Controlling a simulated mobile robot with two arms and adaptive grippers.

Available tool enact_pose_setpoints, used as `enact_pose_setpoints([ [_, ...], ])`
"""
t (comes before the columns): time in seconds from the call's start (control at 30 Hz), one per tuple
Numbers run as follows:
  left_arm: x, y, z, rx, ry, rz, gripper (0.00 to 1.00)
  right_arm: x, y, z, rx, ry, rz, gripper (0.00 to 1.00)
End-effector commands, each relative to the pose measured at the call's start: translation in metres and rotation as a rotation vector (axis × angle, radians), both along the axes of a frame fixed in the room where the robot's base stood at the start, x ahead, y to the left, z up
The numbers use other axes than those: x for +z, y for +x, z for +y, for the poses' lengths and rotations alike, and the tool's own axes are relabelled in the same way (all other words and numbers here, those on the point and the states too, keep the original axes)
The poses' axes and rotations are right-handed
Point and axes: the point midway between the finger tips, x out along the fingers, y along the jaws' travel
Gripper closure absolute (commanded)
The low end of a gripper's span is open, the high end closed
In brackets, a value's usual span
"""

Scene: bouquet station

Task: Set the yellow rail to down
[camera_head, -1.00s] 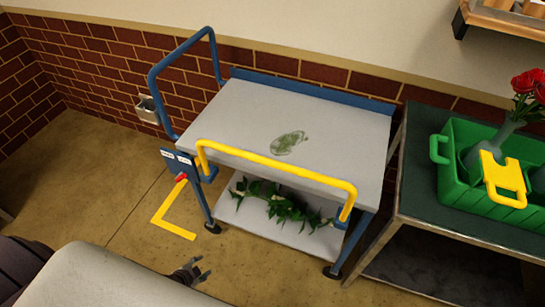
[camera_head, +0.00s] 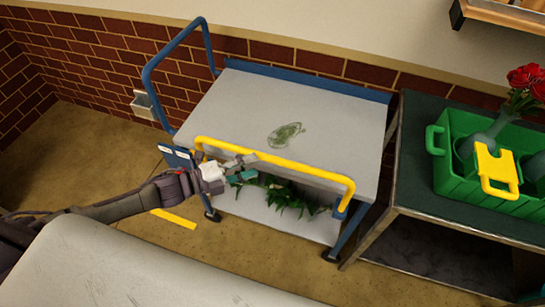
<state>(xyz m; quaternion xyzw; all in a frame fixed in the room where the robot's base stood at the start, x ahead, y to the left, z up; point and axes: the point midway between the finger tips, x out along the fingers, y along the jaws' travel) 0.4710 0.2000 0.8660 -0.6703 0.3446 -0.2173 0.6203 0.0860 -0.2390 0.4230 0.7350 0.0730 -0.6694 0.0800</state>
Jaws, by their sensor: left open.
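The yellow rail (camera_head: 290,162) stands raised along the front edge of the grey cart top, its two ends joined to the blue cart frame (camera_head: 338,234). My left gripper (camera_head: 250,168) is open at the left part of the rail, its fingers pointing right, close by the bar. I cannot tell whether it touches the rail. The labelled blue bracket (camera_head: 176,155) at the cart's front left corner shows partly. My right gripper is not in view.
The cart top (camera_head: 240,110) holds a flat green leafy patch (camera_head: 286,135). Green foliage (camera_head: 290,195) lies on the lower shelf. A blue handle (camera_head: 150,70) rises at the left. A dark table (camera_head: 420,190) with a green crate (camera_head: 452,185) stands close at the right.

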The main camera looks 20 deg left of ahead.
Motion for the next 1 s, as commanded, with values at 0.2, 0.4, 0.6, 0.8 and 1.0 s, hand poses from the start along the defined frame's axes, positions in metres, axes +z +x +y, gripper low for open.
enact_pose_setpoints([
  [0.2,-0.003,0.030,-0.032,0.001,-0.001,-0.001,0.53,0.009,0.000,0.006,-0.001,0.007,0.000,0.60],
  [0.4,-0.008,0.045,-0.048,0.002,0.000,0.001,0.53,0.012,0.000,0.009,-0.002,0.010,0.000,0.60],
  [0.6,-0.010,0.048,-0.053,0.001,0.000,0.001,0.53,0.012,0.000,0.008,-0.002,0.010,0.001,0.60],
  [0.8,-0.010,0.048,-0.052,0.002,0.001,0.002,0.56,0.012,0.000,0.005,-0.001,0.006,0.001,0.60],
  [1.0,-0.010,0.048,-0.052,0.002,0.000,0.003,0.89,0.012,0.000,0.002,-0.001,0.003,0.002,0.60],
])
